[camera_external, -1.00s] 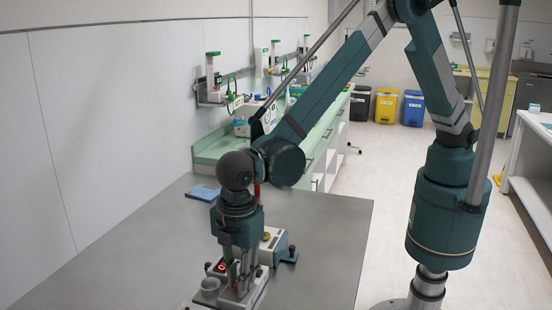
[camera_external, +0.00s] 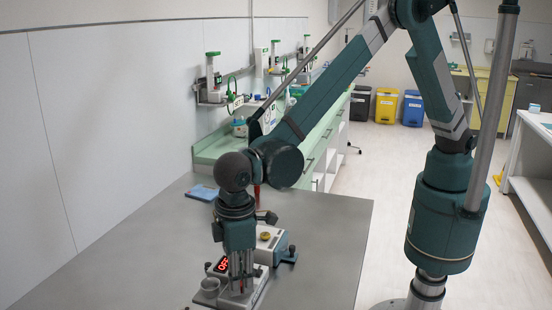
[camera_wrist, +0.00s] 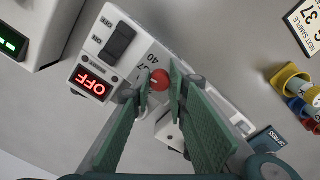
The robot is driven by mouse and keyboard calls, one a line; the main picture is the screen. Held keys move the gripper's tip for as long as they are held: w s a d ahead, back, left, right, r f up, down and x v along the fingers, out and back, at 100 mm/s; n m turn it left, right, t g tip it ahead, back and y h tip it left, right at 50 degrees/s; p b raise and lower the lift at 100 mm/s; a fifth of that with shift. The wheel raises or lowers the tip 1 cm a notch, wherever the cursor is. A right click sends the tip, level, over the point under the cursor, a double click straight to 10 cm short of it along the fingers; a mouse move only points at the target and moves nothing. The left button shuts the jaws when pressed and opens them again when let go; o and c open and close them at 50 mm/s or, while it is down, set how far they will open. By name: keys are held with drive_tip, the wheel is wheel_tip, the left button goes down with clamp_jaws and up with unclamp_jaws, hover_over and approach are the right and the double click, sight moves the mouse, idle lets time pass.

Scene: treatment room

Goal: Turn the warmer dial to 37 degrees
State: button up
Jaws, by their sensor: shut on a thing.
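The warmer (camera_wrist: 112,55) is a pale box under my gripper on the grey table, with a black rocker switch (camera_wrist: 117,40) and a red display (camera_wrist: 93,85) reading OFF. Its display also shows in the external view (camera_external: 221,267). The warmer dial (camera_wrist: 161,76) shows a red, rounded part between my fingertips; the rest of it is hidden by the fingers. The printed marks 37 and 40 are beside it. My gripper (camera_wrist: 161,90), with green finger pads, is shut on the dial. In the external view my gripper (camera_external: 241,286) points down at the warmer.
A second pale device with a yellow knob (camera_external: 265,235) stands just behind the warmer. The table's right part (camera_external: 335,240) is clear.

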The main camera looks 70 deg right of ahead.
idle(0.4)
drive_tip(key=o, duration=0.9)
drive_tip(key=shift+s+a+r, duration=0.1)
drive_tip(key=shift+a+r, duration=0.05)
drive_tip(key=shift+r, duration=5.9)
